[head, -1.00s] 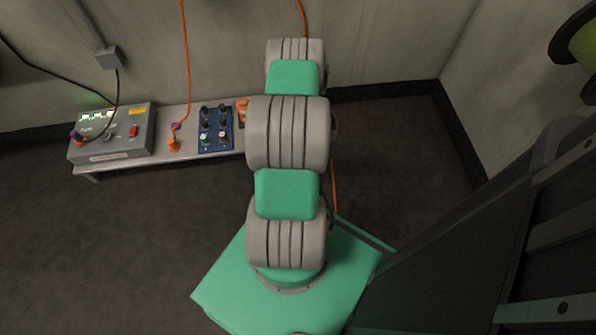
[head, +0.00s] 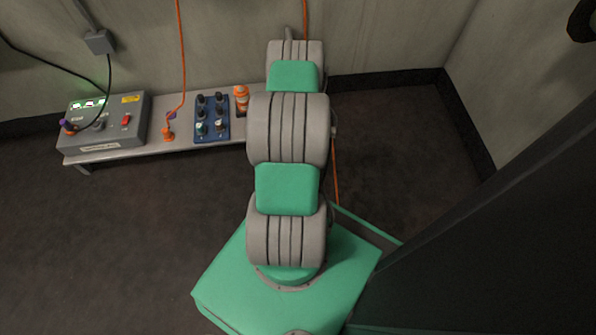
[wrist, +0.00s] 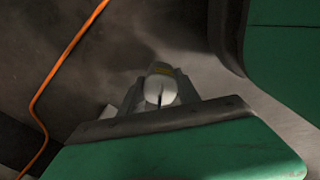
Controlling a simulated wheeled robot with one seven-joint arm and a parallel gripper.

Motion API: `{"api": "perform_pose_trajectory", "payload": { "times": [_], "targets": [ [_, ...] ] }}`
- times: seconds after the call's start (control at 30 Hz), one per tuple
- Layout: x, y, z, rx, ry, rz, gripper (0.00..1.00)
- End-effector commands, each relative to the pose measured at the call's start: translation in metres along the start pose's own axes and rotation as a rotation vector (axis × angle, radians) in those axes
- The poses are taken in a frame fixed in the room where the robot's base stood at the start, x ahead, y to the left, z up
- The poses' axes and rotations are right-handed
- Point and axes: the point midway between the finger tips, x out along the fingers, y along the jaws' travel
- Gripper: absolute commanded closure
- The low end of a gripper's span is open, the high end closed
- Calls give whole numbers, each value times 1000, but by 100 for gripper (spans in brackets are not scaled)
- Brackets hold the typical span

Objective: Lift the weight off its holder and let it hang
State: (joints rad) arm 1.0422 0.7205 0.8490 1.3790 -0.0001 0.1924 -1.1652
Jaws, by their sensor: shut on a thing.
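In the wrist view my gripper (wrist: 160,93) is shut on a pale rounded thing (wrist: 161,88) with a yellow patch on its far side. It may be the weight, but the dim picture does not settle this. A thin dark line crosses its near face. Its lower part and any holder under it are hidden by my gripper. In the head view my arm covers my gripper and what it holds. An orange cord (head: 336,175) runs down behind my arm there, and an orange cord (wrist: 42,95) curves at the left of the wrist view.
A low bench (head: 183,144) stands along the wall. It bears a grey control box (head: 112,139), an orange plug (head: 168,134) on a cord, a blue knob panel (head: 212,128) and an orange-white striped object (head: 241,98). A dark panel (head: 500,230) stands close at right. Floor is clear at left.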

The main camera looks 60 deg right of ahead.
Motion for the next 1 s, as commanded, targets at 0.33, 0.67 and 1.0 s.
{"api": "perform_pose_trajectory", "payload": {
  "times": [0.33, 0.67, 1.0],
  "targets": [
    [2, 0, 0, 0, 0, 0, 100],
    [2, 0, 0, 0, 0, -1, 36],
    [-13, 0, 0, 0, 0, 0, 36]
  ]
}}
